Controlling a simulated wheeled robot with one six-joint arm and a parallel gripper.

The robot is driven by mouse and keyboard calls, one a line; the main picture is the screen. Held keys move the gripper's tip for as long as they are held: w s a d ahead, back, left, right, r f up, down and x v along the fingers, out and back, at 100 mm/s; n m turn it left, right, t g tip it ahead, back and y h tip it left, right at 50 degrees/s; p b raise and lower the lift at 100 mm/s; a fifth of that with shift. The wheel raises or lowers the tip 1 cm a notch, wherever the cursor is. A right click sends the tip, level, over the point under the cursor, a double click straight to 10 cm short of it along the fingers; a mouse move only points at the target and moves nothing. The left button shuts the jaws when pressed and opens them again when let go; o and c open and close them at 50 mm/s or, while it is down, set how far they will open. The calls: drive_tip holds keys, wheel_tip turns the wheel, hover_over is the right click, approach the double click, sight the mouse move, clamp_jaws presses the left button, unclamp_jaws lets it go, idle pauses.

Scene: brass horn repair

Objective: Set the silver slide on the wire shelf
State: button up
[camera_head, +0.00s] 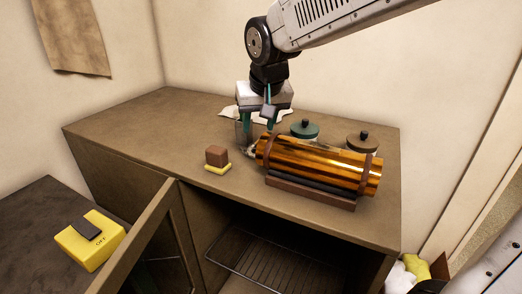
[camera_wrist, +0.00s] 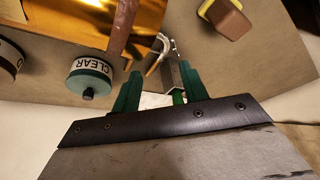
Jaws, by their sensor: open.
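A small silvery curved piece, which may be the silver slide (camera_head: 251,146), shows near the left end of the brass cylinder; in the wrist view a silvery bent piece (camera_wrist: 164,46) lies just beyond my fingertips. A grey upright holder or piece (camera_wrist: 171,76) shows between or just past the fingers; I cannot tell if it touches the slide. My gripper (camera_head: 256,121) points down over this spot, its green fingers (camera_wrist: 160,82) apart, and hides part of it. The wire shelf (camera_head: 272,262) is inside the open cabinet under the worktop and looks bare.
The brass cylinder (camera_head: 318,163) lies strapped on a dark cradle right of my gripper. A green-lidded jar (camera_head: 304,130) and a brown-lidded jar (camera_head: 362,142) stand behind it. A brown block on a yellow base (camera_head: 217,158) sits left.

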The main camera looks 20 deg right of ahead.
sight(250, 150)
drive_tip(key=shift+n, duration=0.3)
drive_tip(key=x, duration=0.6)
drive_tip(key=a+x, duration=0.1)
drive_tip(key=x, duration=0.2)
clamp_jaws()
